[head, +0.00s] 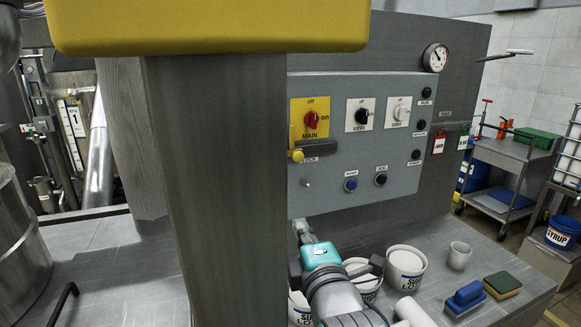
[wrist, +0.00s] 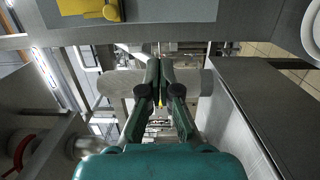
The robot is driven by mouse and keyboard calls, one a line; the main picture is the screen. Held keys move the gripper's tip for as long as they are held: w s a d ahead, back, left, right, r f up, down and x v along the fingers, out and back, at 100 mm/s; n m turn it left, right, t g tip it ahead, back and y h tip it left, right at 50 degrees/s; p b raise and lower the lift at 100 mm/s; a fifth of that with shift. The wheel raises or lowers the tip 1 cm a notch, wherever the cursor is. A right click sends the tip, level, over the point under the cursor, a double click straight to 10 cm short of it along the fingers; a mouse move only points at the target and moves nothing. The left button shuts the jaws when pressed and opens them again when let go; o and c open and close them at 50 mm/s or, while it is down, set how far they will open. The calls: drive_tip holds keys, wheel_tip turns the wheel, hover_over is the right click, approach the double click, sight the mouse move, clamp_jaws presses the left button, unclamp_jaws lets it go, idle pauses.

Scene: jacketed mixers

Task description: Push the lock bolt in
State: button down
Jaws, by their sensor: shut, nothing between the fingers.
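The yellow MAIN switch plate (head: 309,119) with its red knob is on the grey control panel. A small yellow knob (head: 297,155), which looks like the lock bolt, sits at its lower edge beside a small label. How far it sticks out is hard to tell. In the wrist view a yellow plate (wrist: 88,6) and a yellow knob (wrist: 112,12) show at the top left, cut by the edge.
A wide grey column (head: 218,180) with a yellow top blocks the view left of the panel. White tubs (head: 406,265), a cup (head: 459,255), a blue brush (head: 466,297) and a sponge (head: 502,284) stand on the bench by my arm. The panel carries other knobs and buttons.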

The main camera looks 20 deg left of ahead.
drive_tip(key=a+r+n, duration=0.2)
drive_tip(key=a+r, duration=0.1)
drive_tip(key=r, duration=0.4)
drive_tip(key=shift+y, duration=0.3)
drive_tip(key=w+a, duration=0.2)
drive_tip(key=w, duration=0.9)
drive_tip(key=shift+r, duration=0.45)
drive_tip(key=shift+w, duration=0.1)
drive_tip(key=shift+w+d, duration=0.6)
drive_tip(key=shift+d, duration=0.25)
drive_tip(key=shift+w+d, duration=0.6)
drive_tip(key=shift+d, duration=0.25)
